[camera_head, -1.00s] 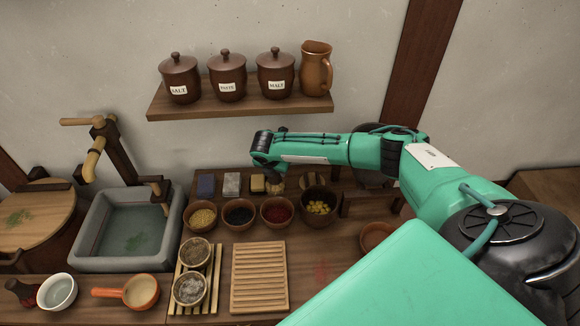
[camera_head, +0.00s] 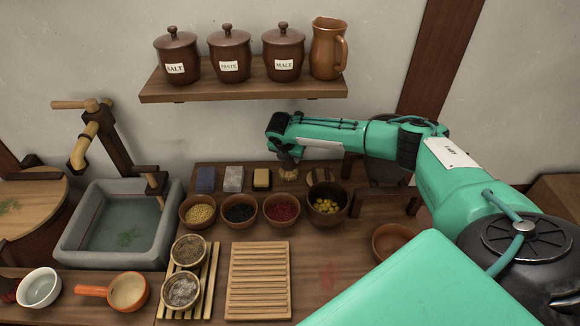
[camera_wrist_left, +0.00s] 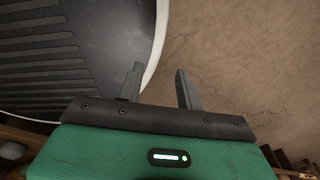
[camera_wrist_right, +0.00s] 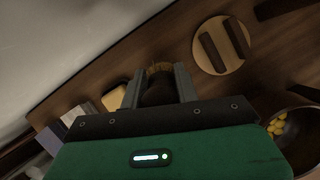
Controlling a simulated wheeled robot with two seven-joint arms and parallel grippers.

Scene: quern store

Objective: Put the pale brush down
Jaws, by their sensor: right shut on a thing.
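The pale brush (camera_head: 288,174) is at the back of the bench, to the right of the pale yellow block, bristles downward. My right gripper (camera_head: 284,154) is shut on its dark handle from above. The right wrist view shows the dark handle between the fingers (camera_wrist_right: 159,88) and the tan bristles (camera_wrist_right: 160,69) beyond them. I cannot tell whether the bristles touch the bench. My left gripper (camera_wrist_left: 160,84) shows only in the left wrist view, open and empty above the floor.
Blue, grey and yellow blocks (camera_head: 233,179) stand left of the brush. Several bowls (camera_head: 281,209) of coloured goods stand in front. A round wooden piece with dark bars (camera_wrist_right: 207,52) lies right of it. A slatted board (camera_head: 259,281) is bare. A shelf (camera_head: 245,90) hangs above.

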